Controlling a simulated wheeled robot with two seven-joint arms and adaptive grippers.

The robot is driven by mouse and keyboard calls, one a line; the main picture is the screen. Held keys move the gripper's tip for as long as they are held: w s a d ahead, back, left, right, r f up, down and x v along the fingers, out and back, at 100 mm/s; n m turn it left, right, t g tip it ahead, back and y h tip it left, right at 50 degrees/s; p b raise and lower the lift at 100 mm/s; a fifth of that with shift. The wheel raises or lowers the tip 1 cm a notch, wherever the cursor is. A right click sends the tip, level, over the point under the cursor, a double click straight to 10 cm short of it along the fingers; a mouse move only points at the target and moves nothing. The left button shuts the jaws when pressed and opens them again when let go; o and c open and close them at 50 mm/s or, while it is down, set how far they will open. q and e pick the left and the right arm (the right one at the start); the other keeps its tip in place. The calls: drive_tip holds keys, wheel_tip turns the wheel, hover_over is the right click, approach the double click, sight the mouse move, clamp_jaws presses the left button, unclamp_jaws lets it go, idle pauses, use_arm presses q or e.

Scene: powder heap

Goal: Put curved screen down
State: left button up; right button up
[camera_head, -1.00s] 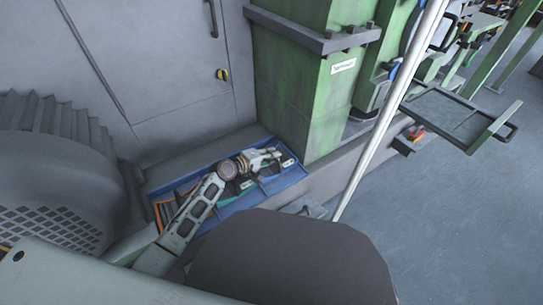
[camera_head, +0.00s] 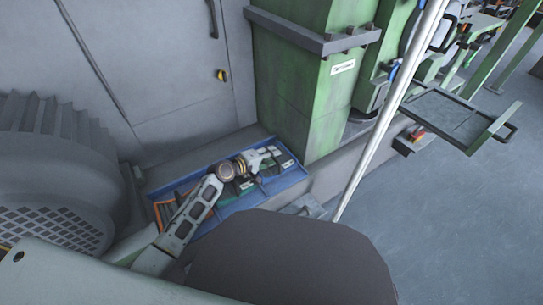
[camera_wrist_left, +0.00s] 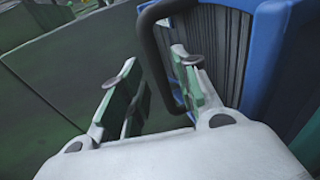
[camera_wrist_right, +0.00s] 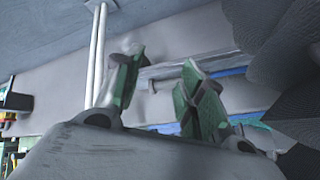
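My left gripper (camera_head: 272,158) is over the blue tray (camera_head: 292,181) beside the green column. In the left wrist view its two fingers (camera_wrist_left: 157,65) stand apart with no object clearly gripped. A dark bent handle (camera_wrist_left: 152,60) passes behind and between them, next to a blue-edged part (camera_wrist_left: 268,60) with a dark ribbed face. I cannot tell whether the fingers touch the handle. My right gripper (camera_wrist_right: 160,70) shows only in its wrist view, with its fingers apart and a gap between them. I cannot identify the curved screen with certainty in any view.
A large grey ribbed machine housing (camera_head: 45,175) with a grille stands at the left. A green column (camera_head: 300,95) rises behind the tray. A shiny pole (camera_head: 385,115) crosses the head view. A dark-framed tray (camera_head: 455,117) stands at the right; open floor (camera_head: 450,220) lies below it.

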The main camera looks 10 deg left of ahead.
use_arm(q)
drive_tip(key=p+v, duration=0.2)
drive_tip(key=v, duration=0.6)
drive_tip(key=shift+s+a+r+p, duration=0.15)
drive_tip(key=shift+s+p, duration=0.1)
drive_tip(key=shift+p, duration=0.1)
drive_tip(key=shift+v, duration=1)
drive_tip(key=shift+s+a+r+p, duration=0.1)
drive_tip(key=shift+s+a+p, duration=0.1)
drive_tip(key=shift+s+p, duration=0.1)
use_arm(e)
drive_tip(key=shift+g+h, duration=0.3)
drive_tip(key=r, duration=0.3)
drive_tip(key=d+r, duration=0.1)
drive_tip(key=shift+s+r, duration=0.15)
drive_tip(key=shift+s, duration=0.1)
use_arm(q)
drive_tip(key=shift+d, duration=0.1)
use_arm(e)
drive_tip(key=shift+a, duration=0.1)
